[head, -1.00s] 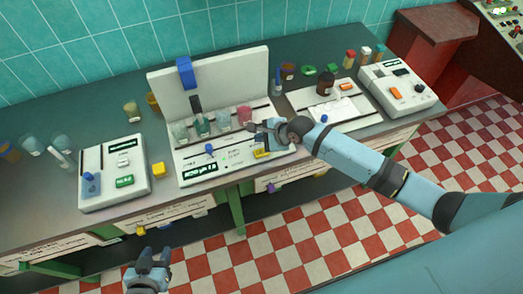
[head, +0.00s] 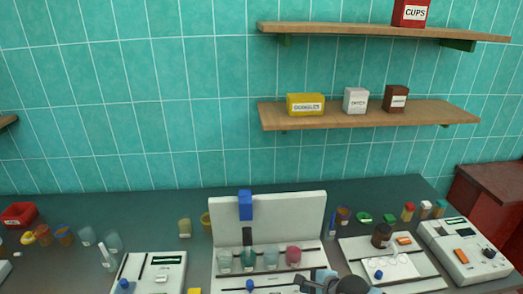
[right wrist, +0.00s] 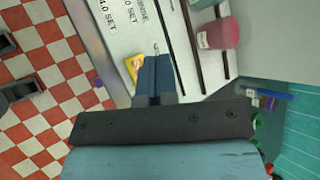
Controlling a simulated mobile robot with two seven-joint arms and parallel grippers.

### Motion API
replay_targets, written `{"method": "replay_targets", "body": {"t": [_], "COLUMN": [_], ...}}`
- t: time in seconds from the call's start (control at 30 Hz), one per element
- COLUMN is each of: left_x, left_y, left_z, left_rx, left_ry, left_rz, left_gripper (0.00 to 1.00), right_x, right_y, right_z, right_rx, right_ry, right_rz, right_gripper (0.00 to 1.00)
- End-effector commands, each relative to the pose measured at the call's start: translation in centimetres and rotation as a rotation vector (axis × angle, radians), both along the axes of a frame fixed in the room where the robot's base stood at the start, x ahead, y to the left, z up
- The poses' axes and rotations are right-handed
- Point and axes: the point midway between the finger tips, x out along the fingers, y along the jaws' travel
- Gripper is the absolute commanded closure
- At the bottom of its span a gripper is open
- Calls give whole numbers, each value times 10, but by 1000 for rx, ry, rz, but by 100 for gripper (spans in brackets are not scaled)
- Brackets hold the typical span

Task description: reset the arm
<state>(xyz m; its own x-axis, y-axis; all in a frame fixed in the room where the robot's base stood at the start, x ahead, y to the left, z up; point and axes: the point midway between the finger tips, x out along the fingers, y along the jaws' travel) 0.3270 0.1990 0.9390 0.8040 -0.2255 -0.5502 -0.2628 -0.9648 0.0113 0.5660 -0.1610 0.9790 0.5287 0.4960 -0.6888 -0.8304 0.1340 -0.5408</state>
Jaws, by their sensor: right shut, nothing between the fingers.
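My right gripper (head: 318,280) shows at the bottom edge of the head view, in front of the white station with the upright back panel. In the right wrist view its blue fingertips (right wrist: 156,72) are together with nothing between them. They are over the station's white front panel, beside a small yellow piece (right wrist: 134,68). My left gripper is out of the head view. In the right wrist view two dark finger-like parts, which look like my left gripper (right wrist: 18,66), show apart and empty over the checkered floor.
The white station (head: 300,215) holds several cups, including a pink cup (head: 293,256). A dark brown jar (head: 381,236) stands on the tray to its right. A white device (head: 462,250) stands farther right.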

Motion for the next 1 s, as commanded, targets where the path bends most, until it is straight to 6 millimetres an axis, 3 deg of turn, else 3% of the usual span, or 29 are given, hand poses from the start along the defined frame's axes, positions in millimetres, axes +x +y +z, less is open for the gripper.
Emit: {"method": "replay_targets", "body": {"t": [0.17,0.33,0.5,0.7,0.83,1.0], "left_x": [0,0,1,0,-1,-2], "left_y": [1,2,1,0,2,5], "left_z": [-1,-3,-4,-7,-11,-13], "left_rx": [-1,-2,-10,-20,-17,-13], "left_ry": [0,3,5,11,16,21], "left_rz": [3,12,23,36,40,42], "left_gripper": [57,57,57,57,57,57], "right_x": [-42,-95,-150,-208,-231,-240], "right_y": [16,18,4,-24,-38,-43], "right_z": [-19,-34,-44,-50,-50,-50], "right_rx": [-136,-409,-766,-1183,-1351,-1429], "right_ry": [-199,-485,-711,-841,-866,-875], "right_rz": [180,401,613,867,986,1046], "right_gripper": [100,100,100,100,100,100]}}
